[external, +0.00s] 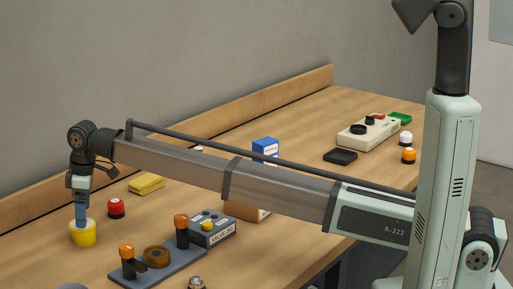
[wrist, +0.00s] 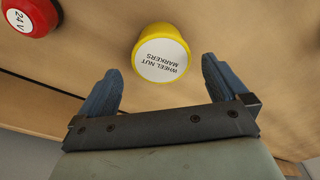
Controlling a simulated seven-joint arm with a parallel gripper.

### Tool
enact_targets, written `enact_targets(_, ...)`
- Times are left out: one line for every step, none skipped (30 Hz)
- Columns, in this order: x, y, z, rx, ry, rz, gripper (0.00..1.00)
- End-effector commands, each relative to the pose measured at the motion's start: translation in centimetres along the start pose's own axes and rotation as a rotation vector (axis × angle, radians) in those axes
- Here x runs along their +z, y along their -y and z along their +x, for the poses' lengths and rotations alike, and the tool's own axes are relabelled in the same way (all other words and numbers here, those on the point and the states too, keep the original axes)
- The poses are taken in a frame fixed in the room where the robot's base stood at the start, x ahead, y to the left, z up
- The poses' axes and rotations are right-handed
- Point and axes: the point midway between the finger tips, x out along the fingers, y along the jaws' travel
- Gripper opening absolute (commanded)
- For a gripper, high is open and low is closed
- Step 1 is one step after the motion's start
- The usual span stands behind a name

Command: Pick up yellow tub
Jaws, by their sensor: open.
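The yellow tub (external: 83,236) stands upright on the wooden table at the left in the external view. In the wrist view the yellow tub (wrist: 161,53) shows a white lid reading "WHEEL NUT MARKERS". My gripper (external: 81,217) points down at the tub, its blue fingers overlapping the tub's top in the external view. In the wrist view my gripper (wrist: 160,88) is open, with one finger on each side and nothing between them; the tub lies beyond the fingertips, roughly centred in the gap. I cannot tell the exact height of the fingertips above the tub.
A red button (external: 116,207) labelled 24 V (wrist: 27,17) stands near the tub. A yellow block (external: 146,184) lies behind it. A grey plate (external: 158,262) with orange-topped posts and a grey box (external: 208,231) sit to the right. Bare table lies around the tub.

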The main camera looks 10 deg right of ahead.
Motion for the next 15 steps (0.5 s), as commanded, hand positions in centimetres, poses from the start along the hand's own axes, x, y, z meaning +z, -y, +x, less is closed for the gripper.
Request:
enact_targets(0.0,0.0,0.2,0.000,0.000,0.000,1.00)
enact_targets(0.0,0.0,0.3,0.000,0.000,0.000,1.00)
enact_targets(0.0,0.0,0.4,0.000,0.000,0.000,1.00)
enact_targets(0.0,0.0,0.6,0.000,0.000,0.000,1.00)
enact_targets(-0.1,0.1,0.8,0.000,0.001,0.000,1.00)
enact_targets(-0.1,0.1,1.2,0.000,0.001,0.000,1.00)
enact_targets(-0.1,0.1,1.5,-0.001,0.002,0.000,1.00)
enact_targets(-0.1,0.1,1.9,-0.001,0.002,0.000,1.00)
enact_targets(-0.1,0.1,2.5,-0.001,0.002,0.000,1.00)
enact_targets(-0.2,0.2,2.9,-0.001,0.002,0.000,1.00)
enact_targets(-0.2,0.2,3.3,0.000,0.001,0.000,1.00)
enact_targets(-0.2,0.2,3.8,0.000,0.001,0.000,1.00)
enact_targets(-0.2,0.2,4.2,0.000,0.001,0.000,1.00)
enact_targets(-0.2,0.2,4.5,-0.001,0.002,0.000,1.00)
enact_targets(-0.2,0.2,4.9,-0.001,0.002,0.000,1.00)
